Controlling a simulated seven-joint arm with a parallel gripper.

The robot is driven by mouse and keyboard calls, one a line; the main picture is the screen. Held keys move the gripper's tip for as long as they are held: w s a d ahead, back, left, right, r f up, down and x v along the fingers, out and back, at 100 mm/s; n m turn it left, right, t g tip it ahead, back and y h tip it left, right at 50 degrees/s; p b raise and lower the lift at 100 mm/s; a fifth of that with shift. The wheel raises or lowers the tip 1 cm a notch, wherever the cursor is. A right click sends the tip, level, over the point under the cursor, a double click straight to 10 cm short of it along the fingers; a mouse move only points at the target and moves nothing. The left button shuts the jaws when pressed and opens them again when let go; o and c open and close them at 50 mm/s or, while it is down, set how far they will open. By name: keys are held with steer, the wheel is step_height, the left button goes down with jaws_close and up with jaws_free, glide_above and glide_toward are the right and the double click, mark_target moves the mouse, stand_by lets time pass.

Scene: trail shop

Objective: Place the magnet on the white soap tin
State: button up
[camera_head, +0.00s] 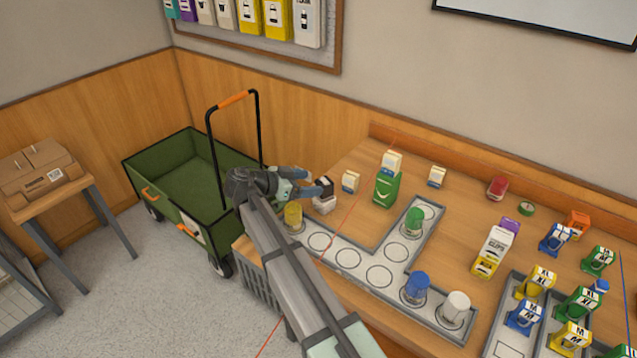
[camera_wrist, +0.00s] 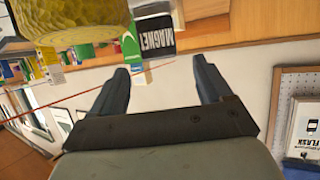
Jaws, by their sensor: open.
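The magnet is a small black block with white lettering "MAGNET" in the wrist view (camera_wrist: 158,34). In the head view, a dark block (camera_head: 323,186), which looks like the magnet, sits on top of a small white tin (camera_head: 325,205) at the left end of the table. I cannot read the tin's label. My gripper (camera_head: 312,185) is beside the dark block, on its left. In the wrist view my gripper (camera_wrist: 162,76) is open, with nothing between its fingers. The magnet lies beyond the fingertips, apart from them.
A yellow jar (camera_head: 293,216) stands close to my gripper, in the grey holder tray (camera_head: 350,275). A green pack (camera_head: 387,189) with a white box on top stands to the right, near another small white box (camera_head: 350,181). A green cart (camera_head: 180,170) is on the left.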

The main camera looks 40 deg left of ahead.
steer(key=v, duration=0.5)
steer(key=shift+s+a+r, duration=0.1)
steer(key=shift+s+a, duration=0.05)
steer(key=shift+s, duration=0.05)
